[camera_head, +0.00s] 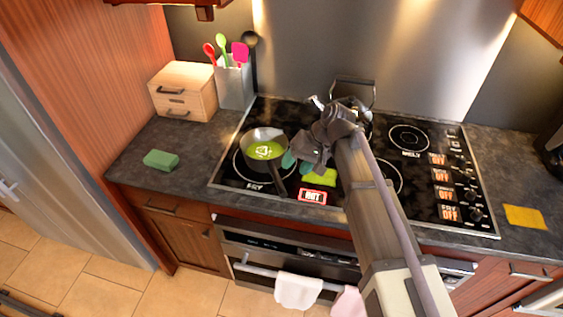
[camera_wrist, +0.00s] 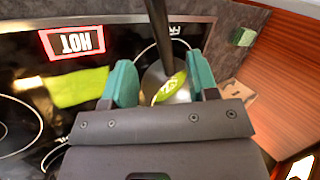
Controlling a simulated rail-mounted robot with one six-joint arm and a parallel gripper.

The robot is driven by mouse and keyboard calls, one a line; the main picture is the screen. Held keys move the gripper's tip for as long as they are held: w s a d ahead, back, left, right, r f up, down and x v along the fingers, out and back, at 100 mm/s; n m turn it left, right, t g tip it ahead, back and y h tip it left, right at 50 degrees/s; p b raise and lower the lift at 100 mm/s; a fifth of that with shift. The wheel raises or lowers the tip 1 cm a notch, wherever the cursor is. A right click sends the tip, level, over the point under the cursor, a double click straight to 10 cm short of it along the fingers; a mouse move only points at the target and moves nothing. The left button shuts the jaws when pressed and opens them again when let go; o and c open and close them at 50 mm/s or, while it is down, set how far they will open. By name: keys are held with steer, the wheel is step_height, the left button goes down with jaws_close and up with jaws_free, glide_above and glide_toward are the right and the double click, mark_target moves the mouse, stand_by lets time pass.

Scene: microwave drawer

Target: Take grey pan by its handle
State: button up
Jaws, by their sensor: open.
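The grey pan (camera_head: 265,134) sits on the left front burner with something green inside. Its dark handle (camera_head: 279,182) points toward the counter's front edge. My gripper (camera_head: 297,164) is open, with teal fingertips, just right of the pan above the cooktop. In the wrist view, the handle (camera_wrist: 158,28) runs down from the top edge toward the gap between the fingertips (camera_wrist: 162,80). The pan's inside and green content show between the fingers there. The fingers hold nothing. The exact height between them and the handle is hard to tell.
A lime-green cloth (camera_head: 319,178) and a lit HOT sign (camera_head: 312,196) lie right of the pan. A kettle (camera_head: 352,103) stands behind my arm. A utensil holder (camera_head: 234,83), wooden box (camera_head: 184,92) and green sponge (camera_head: 161,160) are left. A yellow cloth (camera_head: 525,217) is right.

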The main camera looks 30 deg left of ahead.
mark_target(281, 181)
steer(key=b+x, duration=0.8)
steer(key=x, duration=0.3)
steer(key=shift+w+a+f+b, duration=0.1)
steer(key=shift+w+b, duration=0.05)
steer(key=shift+b, duration=0.25)
steer(key=shift+r, duration=0.25)
steer(key=shift+c, duration=0.4)
jaws_close()
